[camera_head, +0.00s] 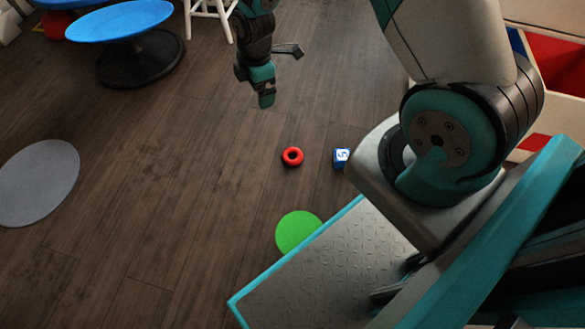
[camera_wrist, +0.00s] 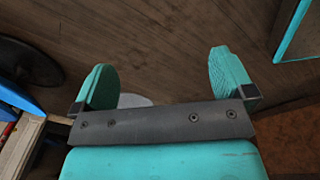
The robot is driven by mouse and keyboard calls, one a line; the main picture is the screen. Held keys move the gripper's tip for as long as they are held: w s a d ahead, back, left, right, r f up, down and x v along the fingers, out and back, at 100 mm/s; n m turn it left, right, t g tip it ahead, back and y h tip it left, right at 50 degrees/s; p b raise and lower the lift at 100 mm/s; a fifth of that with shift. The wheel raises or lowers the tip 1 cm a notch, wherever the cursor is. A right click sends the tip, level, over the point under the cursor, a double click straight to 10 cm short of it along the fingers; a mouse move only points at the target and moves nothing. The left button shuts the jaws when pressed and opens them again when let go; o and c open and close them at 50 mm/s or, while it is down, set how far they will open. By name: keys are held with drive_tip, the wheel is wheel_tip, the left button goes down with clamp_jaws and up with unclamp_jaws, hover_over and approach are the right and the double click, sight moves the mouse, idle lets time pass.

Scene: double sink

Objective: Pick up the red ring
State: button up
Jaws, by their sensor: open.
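The red ring (camera_head: 292,156) lies flat on the dark wooden floor near the middle of the head view. My gripper (camera_head: 266,98) is above the floor, higher in the picture and a little left of the ring, and apart from it. In the wrist view my gripper's two teal fingers (camera_wrist: 161,80) stand wide apart with nothing between them but floor and part of a pale disc. The ring is not visible in the wrist view.
A blue block (camera_head: 341,157) with a white mark lies just right of the ring. A green disc (camera_head: 298,231) is below it, by my base. A grey disc (camera_head: 38,182) lies far left. A blue round table (camera_head: 120,20) stands upper left. Floor left of the ring is clear.

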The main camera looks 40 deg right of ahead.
drive_tip(key=s+d+f+n+h+b, duration=0.1)
drive_tip(key=d+f+n+b, duration=0.2)
drive_tip(key=f, duration=0.8)
drive_tip(key=s+d+f+n+h+b, duration=0.15)
drive_tip(key=d+f, duration=0.25)
drive_tip(key=f, duration=0.8)
drive_tip(key=b, duration=0.8)
hover_over(293, 158)
drive_tip(key=a, duration=0.1)
drive_tip(key=shift+y, duration=0.35)
wheel_tip(293, 158, down, 11)
drive_tip(key=shift+a+f, duration=0.1)
drive_tip(key=f+b, duration=0.5)
drive_tip(key=shift+d+f, duration=0.25)
drive_tip(key=shift+d, duration=0.15)
drive_tip(key=shift+r, duration=0.15)
drive_tip(key=c, duration=0.6)
drive_tip(key=shift+r, duration=0.1)
drive_tip(key=shift+c, duration=0.2)
